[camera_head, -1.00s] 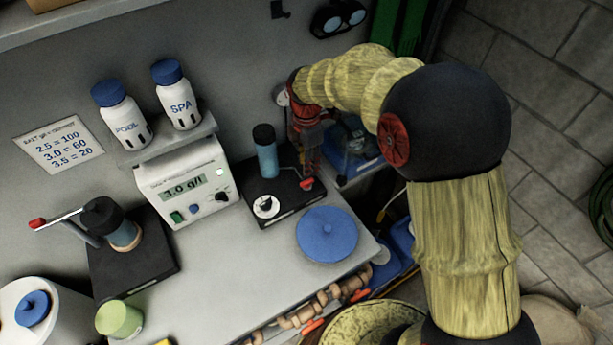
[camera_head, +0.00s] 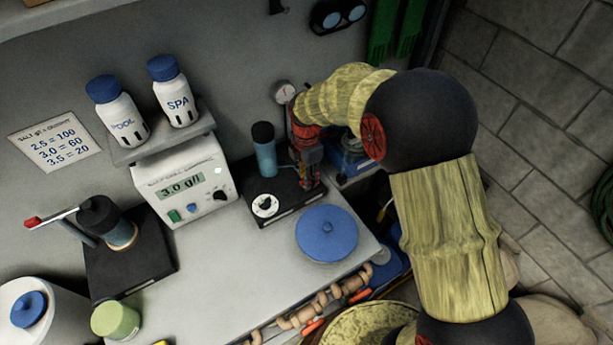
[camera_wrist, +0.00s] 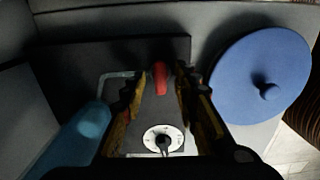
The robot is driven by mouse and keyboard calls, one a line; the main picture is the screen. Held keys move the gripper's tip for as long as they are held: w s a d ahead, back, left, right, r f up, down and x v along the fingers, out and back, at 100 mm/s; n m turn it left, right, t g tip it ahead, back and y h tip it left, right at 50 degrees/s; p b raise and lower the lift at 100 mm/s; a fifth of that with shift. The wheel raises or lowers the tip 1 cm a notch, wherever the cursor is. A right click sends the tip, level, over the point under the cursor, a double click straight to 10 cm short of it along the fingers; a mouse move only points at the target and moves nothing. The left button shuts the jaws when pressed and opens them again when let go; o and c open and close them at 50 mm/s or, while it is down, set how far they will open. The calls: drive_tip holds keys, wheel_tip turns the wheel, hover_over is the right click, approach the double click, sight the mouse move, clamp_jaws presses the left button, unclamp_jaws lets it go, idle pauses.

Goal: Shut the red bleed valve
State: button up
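A red handle, which looks like the bleed valve (camera_wrist: 160,78), stands on the dark base plate (camera_wrist: 65,66) in the wrist view. My gripper (camera_wrist: 160,82) is open, with one finger on each side of the red handle. Gaps show between the handle and both fingers, so I see no grip on it. In the head view my gripper (camera_head: 307,182) points down over the right end of the black base and hides the handle. A blue cylinder (camera_head: 266,155) and a white dial (camera_head: 265,205) stand on the same base, left of my gripper.
A blue round lid (camera_head: 327,234) lies right of the base. A meter reading 3.0 g/l (camera_head: 185,185) stands to the left. A second black stand with a red-tipped lever (camera_head: 62,217) is further left. A round gauge (camera_head: 284,92) is behind my wrist.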

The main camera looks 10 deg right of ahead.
drive_tip(key=shift+c, duration=1)
clamp_jaws()
drive_tip(key=shift+m, duration=0.4)
drive_tip(key=m+p, duration=0.1)
drive_tip(key=m, duration=0.1)
drive_tip(key=shift+r+m+p, duration=0.1)
drive_tip(key=shift+m+p, duration=0.3)
drive_tip(key=m+p, duration=0.1)
drive_tip(key=m, duration=0.2)
drive_tip(key=shift+m, duration=0.3)
drive_tip(key=m+p, duration=0.1)
drive_tip(key=m, duration=0.4)
drive_tip(key=shift+p, duration=0.4)
drive_tip(key=m+p, duration=0.1)
drive_tip(key=m, duration=0.4)
drive_tip(key=shift+m, duration=0.4)
